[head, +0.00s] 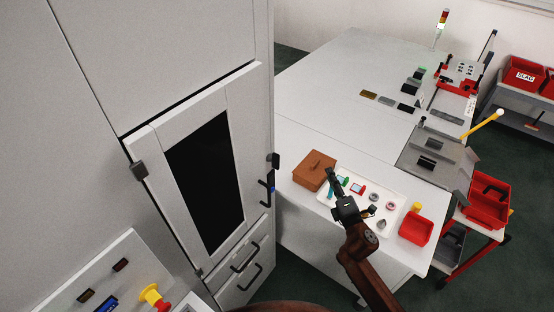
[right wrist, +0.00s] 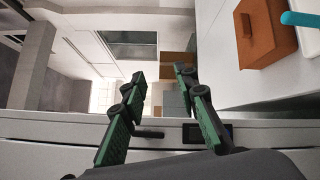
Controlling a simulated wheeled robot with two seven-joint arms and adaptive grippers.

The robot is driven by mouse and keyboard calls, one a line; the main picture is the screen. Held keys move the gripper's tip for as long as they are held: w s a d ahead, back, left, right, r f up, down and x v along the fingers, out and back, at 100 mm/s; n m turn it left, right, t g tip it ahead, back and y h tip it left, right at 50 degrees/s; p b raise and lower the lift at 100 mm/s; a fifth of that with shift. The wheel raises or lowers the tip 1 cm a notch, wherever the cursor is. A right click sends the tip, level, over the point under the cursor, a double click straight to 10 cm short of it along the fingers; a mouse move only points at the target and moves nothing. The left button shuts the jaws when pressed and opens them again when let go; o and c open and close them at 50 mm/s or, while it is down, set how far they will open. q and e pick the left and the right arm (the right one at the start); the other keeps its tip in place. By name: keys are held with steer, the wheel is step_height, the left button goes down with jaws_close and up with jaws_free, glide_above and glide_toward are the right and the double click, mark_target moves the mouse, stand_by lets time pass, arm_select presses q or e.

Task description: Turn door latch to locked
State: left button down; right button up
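The white cabinet door (head: 222,125) with a dark window (head: 205,182) is at the left of the head view, with a dark gap along its top edge. At its right edge are a small black block (head: 273,160) and a black handle (head: 267,192) with a blue spot; which part is the latch, and its setting, I cannot tell. My right gripper (head: 332,178) is right of the door, apart from it, over the table beside the brown box. In the right wrist view its green-padded fingers (right wrist: 160,72) are spread with nothing between them. My left gripper is out of view.
A brown box (head: 314,170) and a white tray (head: 340,202) of small parts lie on the white table (head: 310,138). A red bin (head: 416,229) stands at its right corner. A panel with a yellow-and-red button (head: 153,298) is at lower left. Drawer handles (head: 245,258) protrude below the door.

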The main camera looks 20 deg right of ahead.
steer(key=w+a+r+n+y, duration=0.45)
steer(key=a+n+y, duration=0.25)
steer(key=n, duration=0.4)
steer(key=n+g+y, duration=0.4)
steer(key=n, duration=0.7)
glide_toward(279, 160)
steer(key=d+x, duration=0.1)
steer(key=x, duration=0.3)
steer(key=shift+w+a+f+y, duration=0.2)
steer(key=shift+a+f+y, duration=0.1)
steer(key=shift+a, duration=0.05)
steer(key=p+x, duration=0.2)
steer(key=x, duration=0.4)
steer(key=shift+w+a+p, duration=0.3)
steer(key=shift+w+a, duration=0.1)
steer(key=shift+w, duration=0.05)
steer(key=shift+c, duration=0.7)
jaws_close()
